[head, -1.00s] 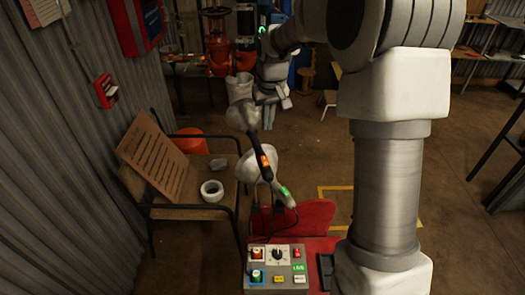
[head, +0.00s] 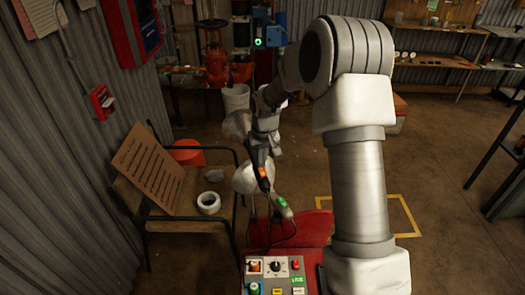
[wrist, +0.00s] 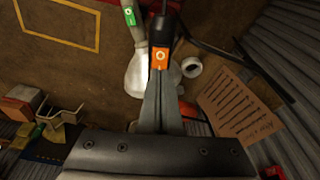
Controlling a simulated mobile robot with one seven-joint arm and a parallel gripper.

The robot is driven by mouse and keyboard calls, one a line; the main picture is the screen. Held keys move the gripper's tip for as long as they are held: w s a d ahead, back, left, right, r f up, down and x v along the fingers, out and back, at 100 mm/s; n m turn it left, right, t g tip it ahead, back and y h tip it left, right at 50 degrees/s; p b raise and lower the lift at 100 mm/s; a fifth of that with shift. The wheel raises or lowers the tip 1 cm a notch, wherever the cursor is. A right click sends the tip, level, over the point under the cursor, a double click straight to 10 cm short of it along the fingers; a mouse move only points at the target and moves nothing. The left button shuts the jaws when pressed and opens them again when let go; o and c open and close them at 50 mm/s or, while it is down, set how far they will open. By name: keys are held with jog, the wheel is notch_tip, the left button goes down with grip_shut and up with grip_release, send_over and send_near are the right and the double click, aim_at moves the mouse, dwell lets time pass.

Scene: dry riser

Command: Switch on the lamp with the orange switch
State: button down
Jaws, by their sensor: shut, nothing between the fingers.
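The orange switch (head: 263,172) is a small orange block with a pale ring mark, on a dark lamp arm. It also shows in the wrist view (wrist: 161,60), at the tips of my gripper (wrist: 160,76). My gripper is shut and empty, fingers pointing at the switch; I cannot tell if they touch it. The orange-switch lamp's pale shade (head: 236,125) shows no clear glow and is mostly hidden behind the fingers in the wrist view. A second lamp has a green switch (head: 282,202) and a white shade (head: 246,178), close beside it.
A control box (head: 274,272) with a knob and coloured buttons sits at the front, by a red surface (head: 312,226). On the left, a chair holds a brown printed board (head: 148,165) and a white tape roll (head: 208,203). Dark cables hang near the lamps.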

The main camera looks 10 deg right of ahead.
jog(key=shift+w+f, duration=0.15)
jog(key=shift+f, duration=0.55)
jog(key=shift+w+p, duration=0.1)
jog(key=shift+p, duration=0.2)
jog(key=shift+w+f+g+p, duration=0.1)
jog(key=shift+g+p, duration=0.25)
jog(key=shift+g, duration=0.05)
jog(key=shift+f, duration=0.2)
jog(key=shift+s, duration=0.2)
jog(key=shift+s+f+b, duration=0.15)
jog(key=shift+s+b, duration=0.2)
jog(key=shift+s, duration=0.5)
